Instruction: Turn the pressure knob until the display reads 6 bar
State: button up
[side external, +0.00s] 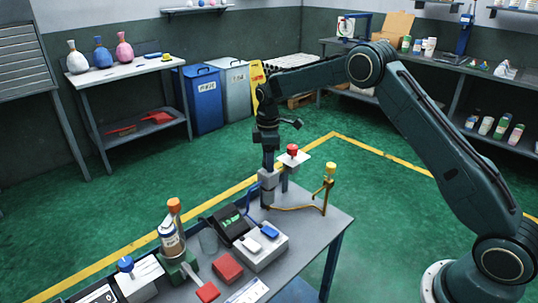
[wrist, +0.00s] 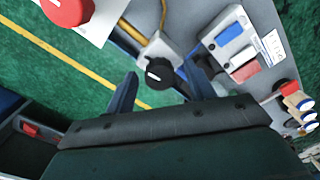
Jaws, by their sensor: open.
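The black pressure knob (wrist: 159,73) has a white pointer mark and sits on a pale housing (wrist: 152,48) in the wrist view. My gripper (wrist: 161,84) is open, with one finger to each side of the knob; I cannot tell whether either finger touches it. In the side view my gripper (side external: 268,163) points down just above the grey housing (side external: 268,182) at the table's back edge, and the knob is hidden there. A black display unit (side external: 232,224) with green digits stands on the table; its reading is too small to tell.

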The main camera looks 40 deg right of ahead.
jog(key=c, duration=1)
